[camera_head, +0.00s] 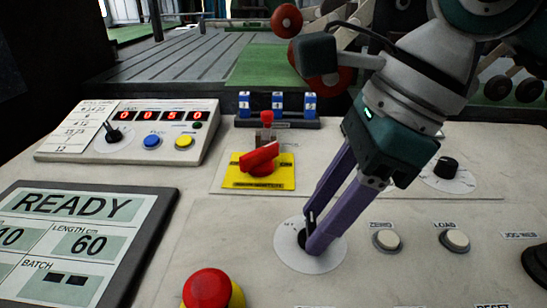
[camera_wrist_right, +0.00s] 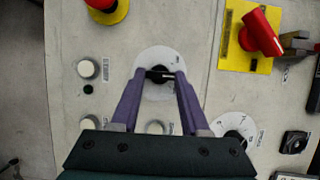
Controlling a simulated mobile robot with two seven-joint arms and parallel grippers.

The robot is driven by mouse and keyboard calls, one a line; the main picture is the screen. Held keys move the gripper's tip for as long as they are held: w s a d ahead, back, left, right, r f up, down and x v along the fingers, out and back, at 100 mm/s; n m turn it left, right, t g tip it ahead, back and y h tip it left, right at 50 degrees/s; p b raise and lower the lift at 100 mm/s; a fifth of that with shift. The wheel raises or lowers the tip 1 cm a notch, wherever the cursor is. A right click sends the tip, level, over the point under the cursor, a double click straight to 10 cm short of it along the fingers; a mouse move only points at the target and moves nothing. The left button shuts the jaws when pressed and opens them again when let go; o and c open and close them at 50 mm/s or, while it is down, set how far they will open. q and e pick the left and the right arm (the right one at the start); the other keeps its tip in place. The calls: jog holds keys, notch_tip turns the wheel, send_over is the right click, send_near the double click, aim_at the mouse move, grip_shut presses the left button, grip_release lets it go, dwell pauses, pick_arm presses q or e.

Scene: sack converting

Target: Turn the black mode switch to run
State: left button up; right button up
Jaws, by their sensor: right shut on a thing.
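The black mode switch (camera_head: 302,238) sits on a round white dial plate (camera_head: 286,254) on the sloping panel. My right gripper (camera_head: 311,232) reaches down from the upper right with its purple fingers shut on the switch handle. In the right wrist view the handle (camera_wrist_right: 158,74) lies between the two fingertips (camera_wrist_right: 160,71), roughly crosswise in the picture. The fingers hide part of the handle and of the dial's lettering, so I cannot read which position it points to. My left gripper is not in view.
A red stop button (camera_head: 207,288) and a red rotary handle (camera_head: 260,158) on a yellow plate stand near. To the right are the ZERO button (camera_head: 386,240), the LOAD button (camera_head: 455,240) and another black knob (camera_head: 446,168). A screen (camera_head: 78,232) reads READY.

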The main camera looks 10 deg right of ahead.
grip_shut()
jog(key=shift+m, duration=0.3)
jog(key=m+t, duration=0.1)
jog(key=m, duration=0.3)
jog(key=shift+s+a+t+h, duration=0.15)
jog(key=shift+a+t+h, duration=0.05)
jog(key=shift+t+h, duration=0.2)
jog(key=shift+s+a+m+t+h+b, duration=0.1)
jog(key=shift+m+t+h+b, duration=0.2)
jog(key=shift+m, duration=0.8)
jog(key=shift+m+t+h+b, duration=0.2)
jog(key=shift+m+h+b, duration=0.15)
jog(key=shift+m, duration=0.75)
jog(key=shift+r, duration=0.1)
jog(key=o, duration=0.7)
grip_release()
jog(key=shift+c, duration=0.2)
